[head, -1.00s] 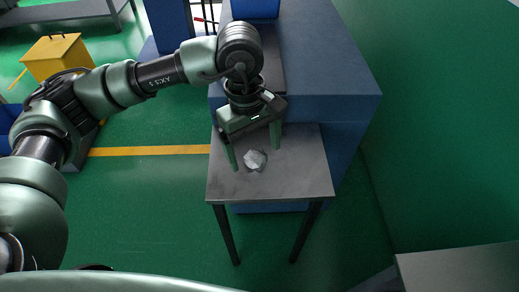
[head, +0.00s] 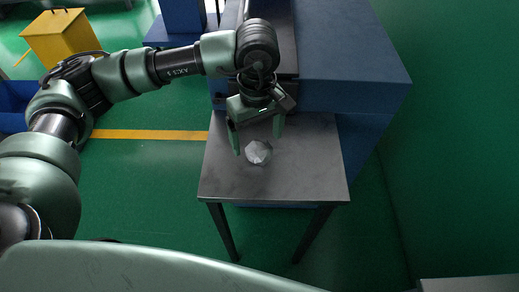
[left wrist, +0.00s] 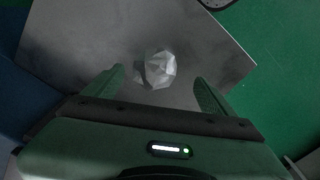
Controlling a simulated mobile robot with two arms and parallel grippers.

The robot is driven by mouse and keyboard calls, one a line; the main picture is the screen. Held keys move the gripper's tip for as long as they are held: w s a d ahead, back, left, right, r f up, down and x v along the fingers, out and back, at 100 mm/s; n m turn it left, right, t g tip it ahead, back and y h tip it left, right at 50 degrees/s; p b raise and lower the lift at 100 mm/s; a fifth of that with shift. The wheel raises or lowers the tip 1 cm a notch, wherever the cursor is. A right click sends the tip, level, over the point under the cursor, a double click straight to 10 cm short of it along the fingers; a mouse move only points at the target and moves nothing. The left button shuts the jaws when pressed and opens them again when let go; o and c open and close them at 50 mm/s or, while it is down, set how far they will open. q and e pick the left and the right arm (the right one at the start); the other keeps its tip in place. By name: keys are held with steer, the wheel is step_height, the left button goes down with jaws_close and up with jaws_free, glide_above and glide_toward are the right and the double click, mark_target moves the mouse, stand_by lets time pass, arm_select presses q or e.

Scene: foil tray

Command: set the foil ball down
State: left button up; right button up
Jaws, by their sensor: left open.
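The foil ball (head: 258,152) is a crumpled, faceted silver lump. My right gripper is not in view.
A large blue block (head: 350,65) stands against the table's far side. A green wall (head: 460,110) rises on the right. A yellow bin (head: 60,40) stands far left on the green floor. The table's front and right parts are bare.

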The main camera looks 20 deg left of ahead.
mark_target(259, 146)
arm_select(q)
steer(key=f, duration=0.3)
steer(key=f+p, duration=0.1)
steer(key=f, duration=0.1)
steer(key=shift+w, duration=0.35)
steer(key=shift+d, duration=0.1)
steer(key=c, duration=1.6)
steer(key=shift+c, duration=0.2)
